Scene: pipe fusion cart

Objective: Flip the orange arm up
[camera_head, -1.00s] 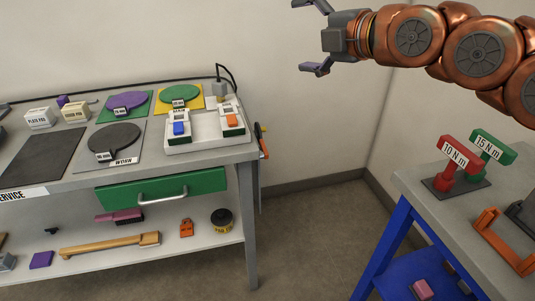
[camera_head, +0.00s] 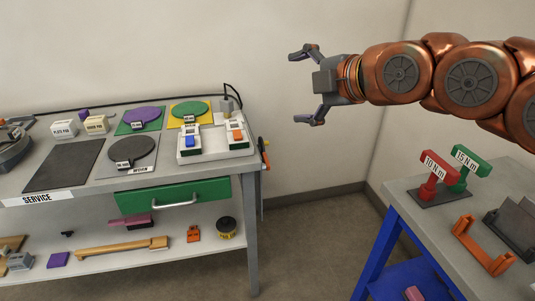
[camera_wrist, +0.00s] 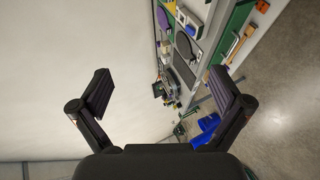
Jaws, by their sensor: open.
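My gripper (camera_head: 303,86) is open and empty, held in the air in front of the bare wall, well above the bench and right of most of its items. Its two fingers also show apart in the wrist view (camera_wrist: 163,98). I cannot tell which part is the orange arm. An orange U-shaped bracket (camera_head: 485,247) lies on the right table. A small device with an orange block (camera_head: 237,135) stands in the white tray on the left bench. An orange piece (camera_head: 266,157) hangs at that bench's right end. My gripper touches none of these.
The left bench (camera_head: 90,188) carries colored discs, a white tray (camera_head: 215,156) and a dark round device (camera_head: 14,145). Its green drawer (camera_head: 172,194) is closed. The right table (camera_head: 416,218) holds red (camera_head: 434,173) and green (camera_head: 468,165) torque handles. Floor shows between them.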

